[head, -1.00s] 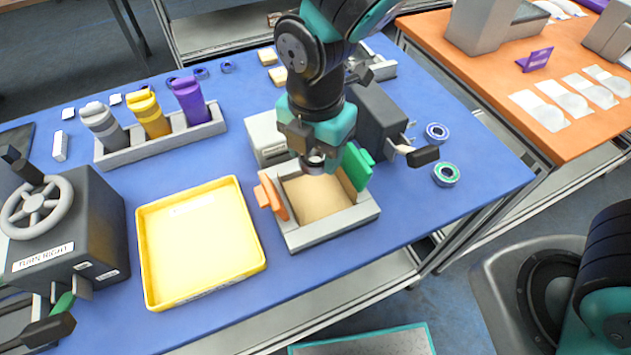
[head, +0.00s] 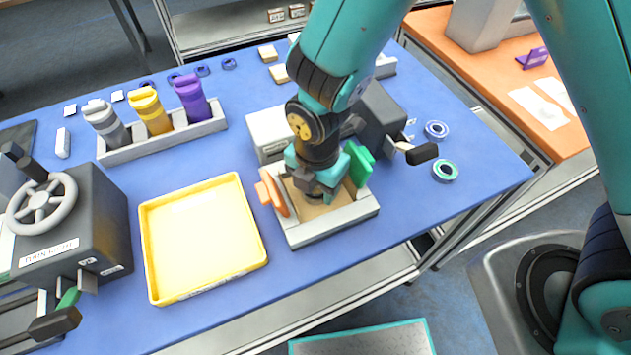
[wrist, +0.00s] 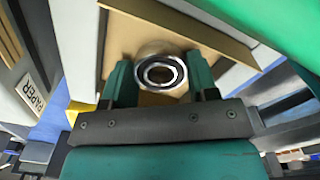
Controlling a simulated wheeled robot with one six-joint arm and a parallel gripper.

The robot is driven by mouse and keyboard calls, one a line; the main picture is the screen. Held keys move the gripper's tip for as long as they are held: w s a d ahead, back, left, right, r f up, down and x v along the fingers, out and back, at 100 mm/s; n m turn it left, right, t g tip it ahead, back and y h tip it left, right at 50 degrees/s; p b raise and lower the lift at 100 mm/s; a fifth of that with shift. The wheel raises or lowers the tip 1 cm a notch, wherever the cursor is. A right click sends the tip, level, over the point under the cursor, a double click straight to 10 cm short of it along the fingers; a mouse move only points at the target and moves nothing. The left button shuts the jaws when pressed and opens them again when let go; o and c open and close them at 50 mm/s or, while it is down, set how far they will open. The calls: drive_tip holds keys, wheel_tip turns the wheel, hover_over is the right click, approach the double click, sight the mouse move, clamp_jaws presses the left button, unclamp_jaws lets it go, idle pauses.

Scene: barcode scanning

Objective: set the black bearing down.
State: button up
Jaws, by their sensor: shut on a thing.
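The black bearing (wrist: 179,75), a metal ring with a dark band, sits between my fingers in the wrist view. My gripper (wrist: 160,76) is shut on it. In the head view my gripper (head: 316,196) is low inside a grey open box (head: 335,226) with a brown floor (head: 338,204). The gripper hides the bearing there. I cannot tell whether the bearing touches the floor of the box.
An orange piece (head: 272,194) stands at the box's left side and a green piece (head: 359,165) at its right. A yellow tray (head: 205,235) lies to the left. Two bearings, one blue-ringed (head: 436,130) and one green-ringed (head: 445,171), lie on the blue table at right.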

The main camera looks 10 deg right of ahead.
drive_tip(key=o, duration=1)
drive_tip(key=shift+f, duration=0.1)
wheel_tip(320, 180, up, 12)
drive_tip(key=b, duration=0.1)
drive_tip(key=shift+s+d+r+m+y, duration=0.7)
drive_tip(key=shift+s+d+r+m, duration=1.1)
drive_tip(key=shift+m, duration=1.7)
drive_tip(key=shift+s+d+r+m+y, duration=0.7)
drive_tip(key=shift+s+d+r+m, duration=1.05)
drive_tip(key=shift+m, duration=1.75)
drive_tip(key=shift+s+d+r+m+y, duration=0.7)
drive_tip(key=shift+s+d+r+m, duration=1.1)
drive_tip(key=shift+m, duration=1.7)
drive_tip(key=shift+w+a+r, duration=0.2)
drive_tip(key=shift+a+r, duration=0.1)
drive_tip(key=shift+a, duration=0.2)
